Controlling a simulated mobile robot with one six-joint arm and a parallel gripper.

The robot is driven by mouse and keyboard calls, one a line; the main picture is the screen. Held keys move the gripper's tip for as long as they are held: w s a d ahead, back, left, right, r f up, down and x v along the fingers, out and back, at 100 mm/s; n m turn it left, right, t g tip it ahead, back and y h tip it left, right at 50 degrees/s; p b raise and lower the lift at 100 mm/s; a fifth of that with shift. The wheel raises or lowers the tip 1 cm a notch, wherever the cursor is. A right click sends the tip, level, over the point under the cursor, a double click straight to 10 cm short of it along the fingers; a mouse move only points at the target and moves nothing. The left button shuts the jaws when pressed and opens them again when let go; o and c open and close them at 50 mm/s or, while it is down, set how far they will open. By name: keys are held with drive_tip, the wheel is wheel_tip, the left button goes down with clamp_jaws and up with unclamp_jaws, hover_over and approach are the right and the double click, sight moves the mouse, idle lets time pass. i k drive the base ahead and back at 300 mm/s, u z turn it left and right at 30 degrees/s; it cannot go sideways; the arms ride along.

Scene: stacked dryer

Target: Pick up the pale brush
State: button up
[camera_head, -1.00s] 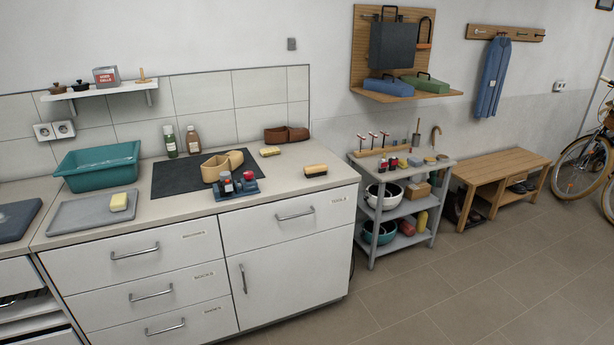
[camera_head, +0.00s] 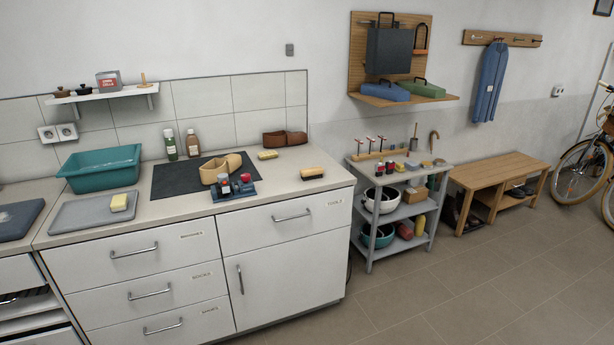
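Several small blocks on the counter could be brushes. One with a pale wooden top and a dark underside (camera_head: 313,173) lies near the counter's right end. A yellowish block (camera_head: 268,155) lies further back, in front of the brown shoes. A pale yellow block (camera_head: 119,202) lies on the grey tray (camera_head: 75,213) at the left. I cannot tell for sure which one is the pale brush. My gripper is not in view.
The counter also holds a teal basin (camera_head: 100,178), two bottles (camera_head: 170,145), tan shoes (camera_head: 221,168) on a dark mat (camera_head: 170,184) and a blue caddy (camera_head: 236,191). A grey cart (camera_head: 358,233) stands to the right, then a wooden bench (camera_head: 500,171). The floor in front is clear.

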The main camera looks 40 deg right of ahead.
sight(311, 174)
drive_tip(key=z, duration=0.1)
drive_tip(key=i, duration=0.95)
drive_tip(key=u, duration=0.1)
